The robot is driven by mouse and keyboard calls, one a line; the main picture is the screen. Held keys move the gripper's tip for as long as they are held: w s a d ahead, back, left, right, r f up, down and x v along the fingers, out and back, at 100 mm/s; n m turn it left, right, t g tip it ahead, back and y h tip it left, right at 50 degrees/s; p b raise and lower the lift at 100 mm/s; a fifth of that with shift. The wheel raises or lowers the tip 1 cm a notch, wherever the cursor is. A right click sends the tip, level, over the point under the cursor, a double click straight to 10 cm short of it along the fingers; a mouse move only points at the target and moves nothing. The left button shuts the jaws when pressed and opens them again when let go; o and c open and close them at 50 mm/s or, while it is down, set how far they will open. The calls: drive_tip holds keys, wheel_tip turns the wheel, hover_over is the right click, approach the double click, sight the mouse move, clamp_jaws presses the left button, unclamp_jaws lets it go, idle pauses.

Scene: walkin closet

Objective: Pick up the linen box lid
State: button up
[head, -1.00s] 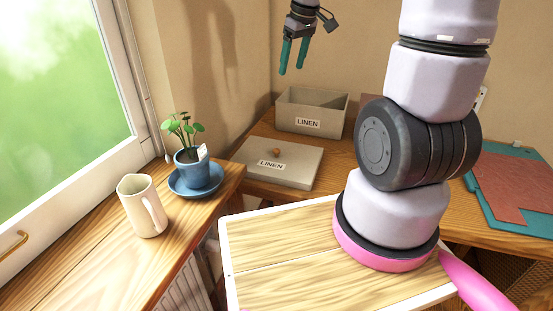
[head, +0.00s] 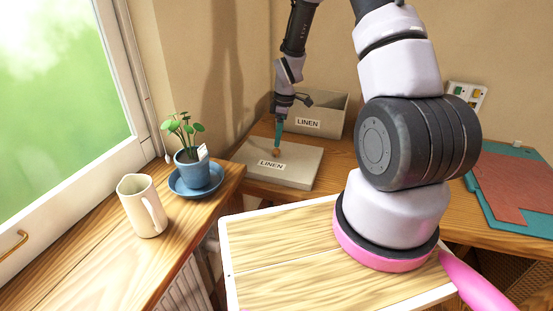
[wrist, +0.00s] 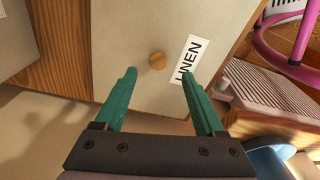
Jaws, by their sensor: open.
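The linen box lid (head: 290,171) is a flat beige-grey panel with a LINEN label and a small round wooden knob (head: 275,153). It lies on the wooden shelf in front of the open linen box (head: 326,128). My gripper (head: 278,140) points down over the lid, its teal fingers close to the knob in the head view. In the wrist view my gripper (wrist: 158,85) is open, and the lid (wrist: 128,30) fills the middle. The knob (wrist: 156,60) appears between and just beyond the fingertips, with no visible contact.
A blue pot with a plant (head: 192,168) on a saucer and a cream pitcher (head: 142,206) stand on the window sill to the left. A teal mat with a reddish sheet (head: 515,185) lies at the right. The wall is close behind the box.

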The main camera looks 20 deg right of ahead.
sight(277, 150)
drive_tip(key=f, duration=0.6)
drive_tip(key=shift+w+a, duration=0.3)
drive_tip(key=shift+r, duration=0.1)
clamp_jaws()
